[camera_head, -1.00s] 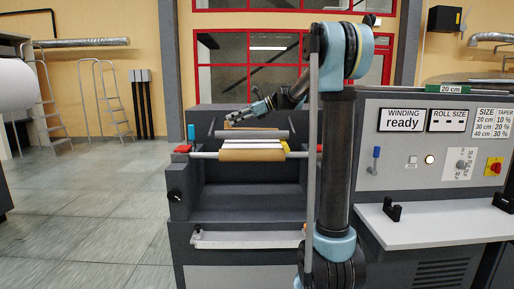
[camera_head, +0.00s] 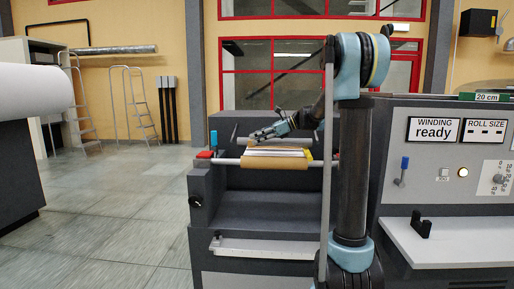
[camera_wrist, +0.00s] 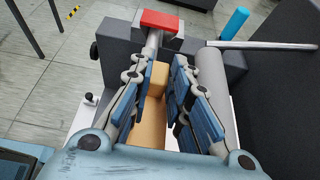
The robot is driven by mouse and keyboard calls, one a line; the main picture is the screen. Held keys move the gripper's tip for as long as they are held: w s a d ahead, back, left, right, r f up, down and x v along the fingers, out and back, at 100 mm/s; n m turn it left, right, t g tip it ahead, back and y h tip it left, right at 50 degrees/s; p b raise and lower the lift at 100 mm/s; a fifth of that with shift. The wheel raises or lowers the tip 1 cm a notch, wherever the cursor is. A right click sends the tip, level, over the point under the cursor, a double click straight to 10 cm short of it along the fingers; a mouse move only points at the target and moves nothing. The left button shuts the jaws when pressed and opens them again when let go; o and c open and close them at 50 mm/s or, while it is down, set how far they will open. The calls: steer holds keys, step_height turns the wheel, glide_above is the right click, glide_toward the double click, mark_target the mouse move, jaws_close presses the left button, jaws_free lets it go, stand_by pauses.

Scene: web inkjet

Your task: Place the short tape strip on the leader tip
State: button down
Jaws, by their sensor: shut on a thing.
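My gripper (camera_wrist: 165,80) is over the roll of the grey winding machine, with its fingers pointing toward the red block at the bar's end. It also shows in the head view (camera_head: 254,138), low over the roll. The fingers are closed on a tan piece (camera_wrist: 157,78); whether this is the short tape strip is unclear. Below it a tan surface (camera_wrist: 152,128) shows between the fingers. In the head view the tan roll (camera_head: 274,163) carries a white web (camera_head: 276,153), with a yellow piece (camera_head: 308,154) at its right end. I cannot make out the leader tip.
A red block (camera_wrist: 161,21), a blue post (camera_wrist: 234,23) and a grey roller (camera_wrist: 214,85) are close to my fingers. A control panel (camera_head: 455,165) with a white shelf (camera_head: 450,243) stands right. The floor (camera_head: 110,220) at left is clear.

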mark_target(257, 147)
steer(key=shift+f, duration=1.55)
steer(key=c, duration=1.5)
jaws_free()
steer(key=shift+f, duration=0.1)
